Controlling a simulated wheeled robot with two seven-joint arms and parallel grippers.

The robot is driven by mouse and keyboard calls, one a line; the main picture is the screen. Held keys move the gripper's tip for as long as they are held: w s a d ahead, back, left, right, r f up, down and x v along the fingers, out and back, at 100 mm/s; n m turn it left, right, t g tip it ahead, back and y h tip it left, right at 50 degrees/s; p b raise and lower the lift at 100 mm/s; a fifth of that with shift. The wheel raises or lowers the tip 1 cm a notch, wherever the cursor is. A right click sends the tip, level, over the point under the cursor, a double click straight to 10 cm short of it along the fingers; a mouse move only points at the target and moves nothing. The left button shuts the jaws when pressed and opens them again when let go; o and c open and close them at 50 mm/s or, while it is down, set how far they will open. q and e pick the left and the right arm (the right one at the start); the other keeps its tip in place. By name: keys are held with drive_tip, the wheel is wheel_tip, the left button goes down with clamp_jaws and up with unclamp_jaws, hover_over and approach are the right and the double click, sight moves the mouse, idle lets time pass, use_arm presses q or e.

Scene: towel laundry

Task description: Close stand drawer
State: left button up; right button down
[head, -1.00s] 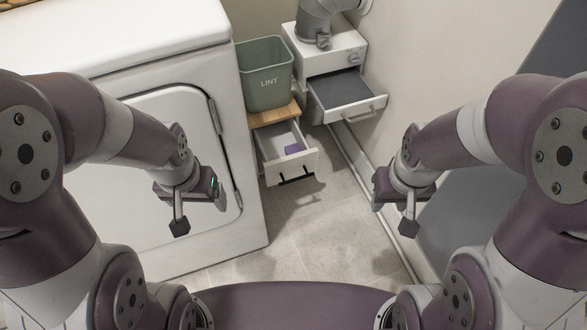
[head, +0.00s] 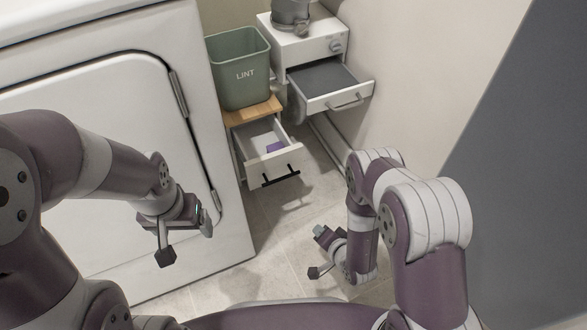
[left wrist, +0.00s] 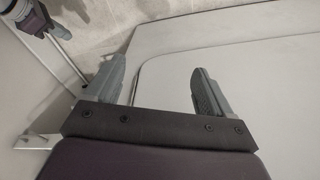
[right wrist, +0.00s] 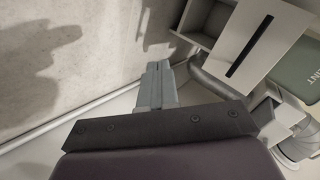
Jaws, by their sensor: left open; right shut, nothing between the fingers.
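The stand (head: 262,109) has a wooden top and stands beside the white machine. Its white drawer (head: 289,166) is pulled out, with a dark bar handle (head: 281,176) on its front and a small purple item (head: 273,147) inside. The drawer front also shows at the upper right of the right wrist view (right wrist: 278,48). My right gripper (head: 319,231) is shut and empty, low over the floor, in front of the drawer and to its right, apart from it. My left gripper (head: 206,225) is open and empty in front of the machine, its spread fingers clear in the left wrist view (left wrist: 160,75).
A green LINT bin (head: 240,80) stands on the stand. Behind to the right, a white cabinet (head: 300,48) has its own grey-lined drawer (head: 335,101) open. The white machine (head: 110,60) fills the left. Tiled floor (head: 255,275) before the drawer is free.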

drive_tip(key=w+a+r+m+t+y, duration=0.1)
drive_tip(key=w+r+m+t, duration=0.15)
drive_tip(key=r, duration=0.25)
drive_tip(key=w+r+m+t+y, duration=0.1)
drive_tip(key=w+r+m+t, duration=0.1)
drive_tip(key=r+m+t, duration=0.3)
drive_tip(key=n+b, duration=0.2)
drive_tip(key=b, duration=0.5)
approach(289, 152)
drive_tip(key=shift+g, duration=0.25)
drive_tip(key=x, duration=0.6)
drive_tip(key=shift+w, duration=0.15)
drive_tip(key=shift+w+r, duration=0.1)
drive_tip(key=shift+w, duration=0.15)
drive_tip(key=shift+w+a, duration=0.1)
drive_tip(key=shift+w, duration=0.05)
